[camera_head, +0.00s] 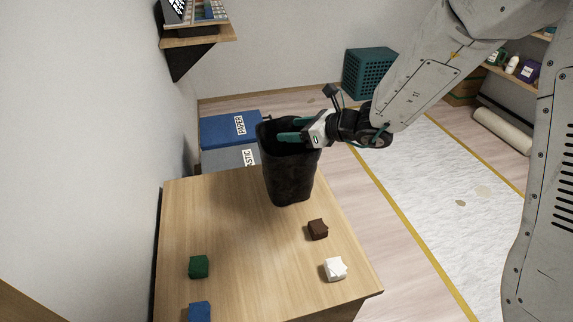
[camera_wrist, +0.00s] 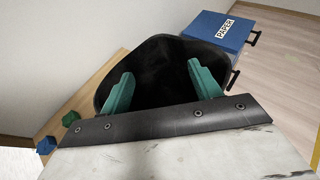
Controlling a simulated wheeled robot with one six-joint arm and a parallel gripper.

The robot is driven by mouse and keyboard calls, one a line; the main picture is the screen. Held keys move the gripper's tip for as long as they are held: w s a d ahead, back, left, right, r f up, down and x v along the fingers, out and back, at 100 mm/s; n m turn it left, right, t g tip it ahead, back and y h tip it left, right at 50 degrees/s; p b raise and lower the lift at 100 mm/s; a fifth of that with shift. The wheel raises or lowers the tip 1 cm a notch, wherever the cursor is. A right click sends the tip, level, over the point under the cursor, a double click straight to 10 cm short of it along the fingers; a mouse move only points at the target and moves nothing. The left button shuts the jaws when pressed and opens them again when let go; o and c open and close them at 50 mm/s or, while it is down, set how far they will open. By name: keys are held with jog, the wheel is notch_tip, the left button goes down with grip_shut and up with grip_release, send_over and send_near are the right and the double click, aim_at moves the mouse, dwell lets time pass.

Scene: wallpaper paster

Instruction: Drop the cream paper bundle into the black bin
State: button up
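The black bin (camera_head: 290,178) stands on the far end of the wooden table, its mouth facing up. In the wrist view the bin (camera_wrist: 158,60) opens below my fingers, and its inside is too dark to show any contents. My gripper (camera_head: 283,130) is over the bin's mouth. In the wrist view my gripper (camera_wrist: 161,84) has its two teal fingers wide apart with nothing between them. A white to cream crumpled bundle (camera_head: 335,269) lies on the table near the right edge, well away from my gripper; I cannot tell whether it is the cream one.
A brown bundle (camera_head: 318,229), a green bundle (camera_head: 199,267) and a blue bundle (camera_head: 199,311) lie on the table (camera_head: 250,240). A blue PAPER box (camera_head: 225,130) and a grey box (camera_head: 226,159) stand behind it. A wall shelf (camera_head: 198,36) hangs at upper left.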

jog(key=v, duration=0.7)
jog(key=shift+s+d+r, duration=0.2)
jog(key=shift+s+d, duration=0.05)
jog(key=shift+d, duration=0.05)
jog(key=s+d+r+n+g+h, duration=0.15)
jog(key=s+n+g, duration=0.25)
jog(key=s+n, duration=0.45)
jog(key=s+d+n+g+h, duration=0.15)
jog(key=s+n+g, duration=0.25)
jog(key=s+n, duration=0.45)
jog(key=s+d+r+n+t+h, duration=0.1)
jog(key=s+d+r+n+h, duration=0.2)
jog(key=s+d, duration=0.4)
jog(key=s+d+r+n+t+h, duration=0.1)
jog(key=s+d+r+n+h, duration=0.3)
jog(key=s+d, duration=0.3)
jog(key=shift+d+t+h, duration=0.3)
jog(key=shift+d+h, duration=0.6)
